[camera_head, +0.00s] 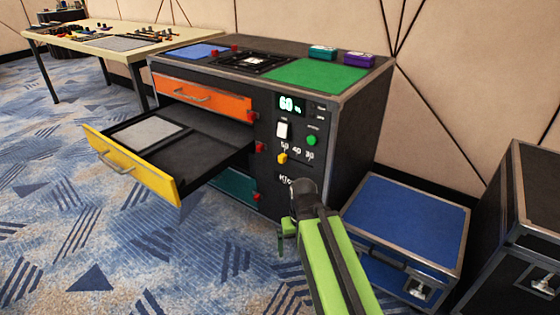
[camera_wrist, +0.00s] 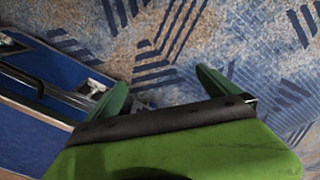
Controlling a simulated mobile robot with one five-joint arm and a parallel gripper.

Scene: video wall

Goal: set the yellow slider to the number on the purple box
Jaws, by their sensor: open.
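The yellow slider (camera_head: 282,158) is a small knob low on the cabinet's front control panel, below a row of small white numbers. It sits near the row's left end. The purple box (camera_head: 359,59) lies on the cabinet top at the right rear; I cannot read a number on it. My green gripper (camera_head: 287,232) is in front of the cabinet, below the panel and apart from the slider. In the wrist view my gripper (camera_wrist: 160,88) is open and empty, with carpet between its fingers.
The cabinet (camera_head: 340,140) has an open yellow drawer (camera_head: 135,165) at left and a shut orange drawer (camera_head: 200,95). A lit display (camera_head: 291,105), white switch (camera_head: 283,130) and green button (camera_head: 312,140) share the panel. A blue-topped case (camera_head: 410,220) stands right. A teal box (camera_head: 323,52) is beside the purple one.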

